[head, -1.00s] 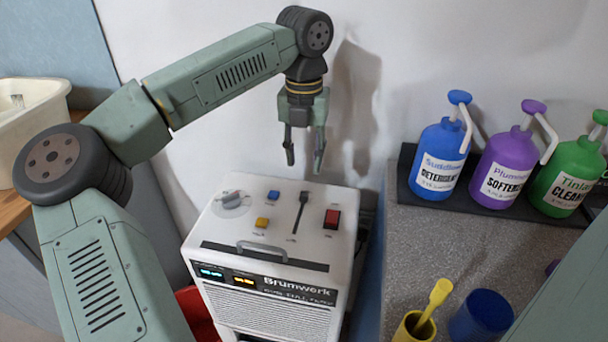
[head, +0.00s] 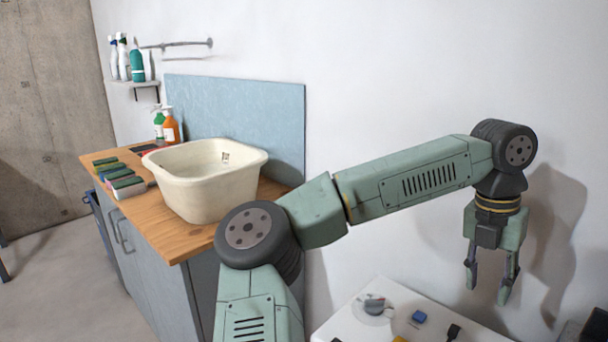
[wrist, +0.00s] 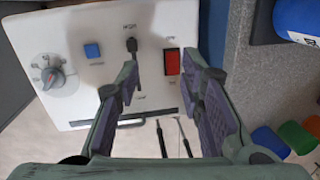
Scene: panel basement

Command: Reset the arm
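My gripper (head: 487,285) hangs fingers-down at the right in the head view, above the white control panel (head: 345,318). In the wrist view my gripper (wrist: 162,68) has its two fingers well apart with nothing between them. Below it is the panel (wrist: 75,25) with a grey dial (wrist: 51,79), a blue button (wrist: 92,51), a black lever (wrist: 131,46) and a red switch (wrist: 172,62). The fingers appear clear of the panel. In the head view the frame's lower edge cuts off most of the machine.
A cream basin (head: 205,190) stands on a wooden counter (head: 180,240) at the left. Several sponges (head: 120,180) and bottles (head: 166,126) stand near it. A wall shelf (head: 134,84) holds more bottles. A pale wall is behind my arm. Floor shows at lower left.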

